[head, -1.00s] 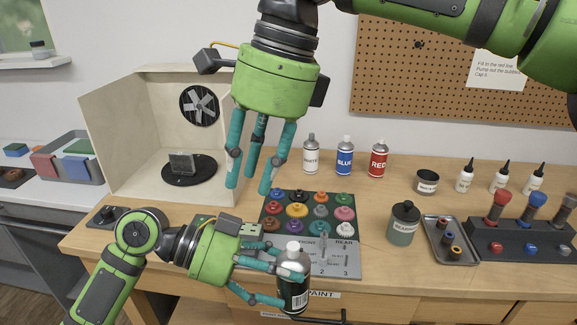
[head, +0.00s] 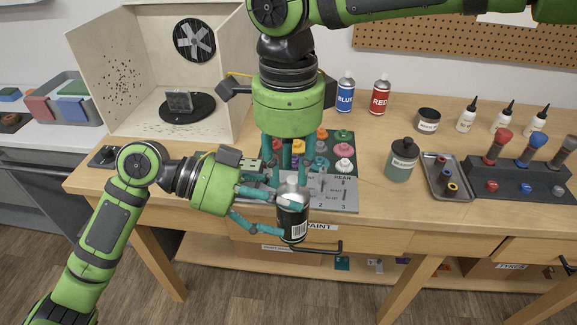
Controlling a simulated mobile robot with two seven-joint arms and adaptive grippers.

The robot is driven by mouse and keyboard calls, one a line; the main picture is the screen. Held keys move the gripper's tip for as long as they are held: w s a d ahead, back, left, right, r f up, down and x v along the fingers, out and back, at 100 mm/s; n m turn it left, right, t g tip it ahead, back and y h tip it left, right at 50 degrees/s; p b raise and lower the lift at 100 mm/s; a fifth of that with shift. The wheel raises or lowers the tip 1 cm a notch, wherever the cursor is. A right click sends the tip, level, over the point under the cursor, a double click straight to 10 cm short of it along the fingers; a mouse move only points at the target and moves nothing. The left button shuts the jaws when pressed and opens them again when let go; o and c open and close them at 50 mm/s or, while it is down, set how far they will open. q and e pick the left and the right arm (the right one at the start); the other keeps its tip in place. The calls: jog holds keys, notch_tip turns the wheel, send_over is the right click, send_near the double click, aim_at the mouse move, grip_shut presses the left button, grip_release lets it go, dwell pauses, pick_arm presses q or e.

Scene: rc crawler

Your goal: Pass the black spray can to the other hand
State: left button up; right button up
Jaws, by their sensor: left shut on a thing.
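The black spray can (head: 292,219) with a grey-white top is upright in front of the bench's front edge, above the floor. My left gripper (head: 268,210) comes in from the left with its teal fingers shut around the can's side. My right gripper (head: 287,170) points straight down from above, just over and slightly left of the can's top. Its teal fingers look spread and hold nothing. I cannot tell whether a fingertip touches the can's top.
A grey plate and a colored-knob board (head: 343,150) lie behind the can. Blue (head: 345,94) and red (head: 380,96) cans stand farther back. A dark jar (head: 402,160), a metal tray (head: 445,191) and a tool rack (head: 520,178) are to the right. A drawer handle (head: 318,249) juts out below.

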pick_arm(q)
jog(key=shift+r, duration=0.2)
jog(key=shift+c, duration=0.2)
pick_arm(e)
jog(key=shift+f, duration=0.55)
pick_arm(q)
jog(key=shift+d, duration=0.1)
pick_arm(e)
jog(key=shift+a, duration=0.1)
grip_shut()
pick_arm(q)
jog(key=o, duration=1.3)
jog(key=shift+s, duration=0.1)
pick_arm(e)
jog(key=shift+r, duration=0.1)
